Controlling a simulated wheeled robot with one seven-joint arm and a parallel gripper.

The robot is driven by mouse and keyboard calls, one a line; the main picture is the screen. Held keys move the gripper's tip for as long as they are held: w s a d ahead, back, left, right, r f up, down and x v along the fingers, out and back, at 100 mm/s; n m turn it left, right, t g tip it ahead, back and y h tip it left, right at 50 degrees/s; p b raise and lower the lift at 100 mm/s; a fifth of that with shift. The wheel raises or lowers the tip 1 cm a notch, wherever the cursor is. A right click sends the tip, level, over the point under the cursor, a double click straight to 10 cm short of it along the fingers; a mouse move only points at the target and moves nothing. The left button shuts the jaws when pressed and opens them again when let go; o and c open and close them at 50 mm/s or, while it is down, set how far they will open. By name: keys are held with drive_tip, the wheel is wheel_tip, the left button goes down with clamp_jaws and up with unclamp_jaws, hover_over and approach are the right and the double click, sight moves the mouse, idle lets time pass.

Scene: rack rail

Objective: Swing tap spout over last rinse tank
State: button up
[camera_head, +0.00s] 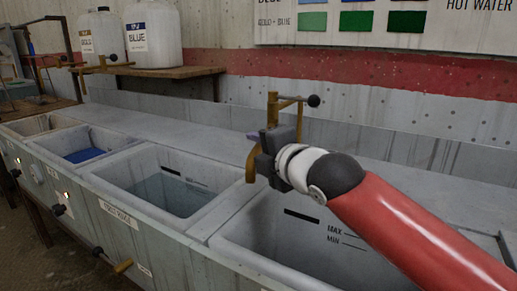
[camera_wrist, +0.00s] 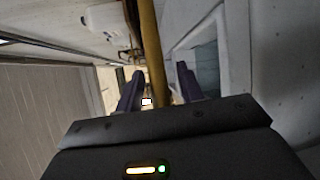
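The brass tap (camera_head: 273,104) has a black knob and a curved spout (camera_head: 251,168) that hangs down near the divider between two tanks. My gripper (camera_head: 255,139) is at the spout, reaching in from the right. In the wrist view the spout (camera_wrist: 150,45) runs between my two purple fingers (camera_wrist: 159,72), with a gap visible on the right side, so they look open around it. The near tank (camera_head: 300,250), with MAX and MIN marks, is partly hidden by my arm; its name label is not visible. The tank to its left (camera_head: 208,205) holds water and its front label looks like FIRST RINSE.
A tank with blue liquid (camera_head: 85,155) and another basin (camera_head: 35,125) stand further left. White drums (camera_head: 153,35) stand on a wooden shelf (camera_head: 150,72). The ledge behind the tanks is clear.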

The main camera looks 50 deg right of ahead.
drive_tip(key=v, duration=0.8)
idle(0.4)
